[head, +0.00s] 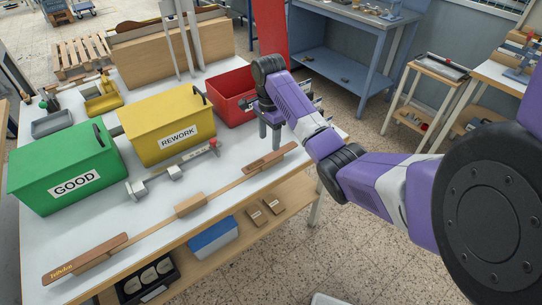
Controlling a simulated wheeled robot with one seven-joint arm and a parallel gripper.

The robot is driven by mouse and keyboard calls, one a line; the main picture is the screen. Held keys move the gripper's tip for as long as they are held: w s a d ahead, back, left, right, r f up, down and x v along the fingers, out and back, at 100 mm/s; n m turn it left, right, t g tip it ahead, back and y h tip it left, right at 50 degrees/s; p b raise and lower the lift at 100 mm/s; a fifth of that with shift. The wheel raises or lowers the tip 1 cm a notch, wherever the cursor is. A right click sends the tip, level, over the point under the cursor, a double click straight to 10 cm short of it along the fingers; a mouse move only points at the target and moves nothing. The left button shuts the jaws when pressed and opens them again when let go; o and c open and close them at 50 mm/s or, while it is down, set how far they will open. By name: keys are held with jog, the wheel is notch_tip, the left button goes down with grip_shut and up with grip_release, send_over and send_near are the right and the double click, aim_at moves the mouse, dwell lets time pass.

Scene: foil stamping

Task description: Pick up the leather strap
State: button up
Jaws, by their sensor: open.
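A long, thin brown strip lies along the front edge of the white table (50,215). Its left end is a wider dark-brown leather strap piece (85,259) with pale lettering. Its right end is a similar brown leather piece (270,160). A tan block (190,204) sits at its middle. I cannot tell whether these are one strap or separate parts. My gripper (269,137) points down over the table's right part, in front of the red bin (232,97). It is open, with nothing seen between its fingers, beyond the right leather piece.
A green GOOD bin (62,168) and a yellow REWORK bin (165,125) stand behind the strip. A metal bar fixture (172,173) lies between them and the strip. A wooden board (172,55) stands at the back. A lower shelf holds a blue box (213,238).

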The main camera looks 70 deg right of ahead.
aim_at(270, 157)
jog(key=shift+s+f+p, duration=0.1)
jog(key=shift+f+p, duration=0.5)
jog(key=shift+f, duration=2.95)
grip_shut()
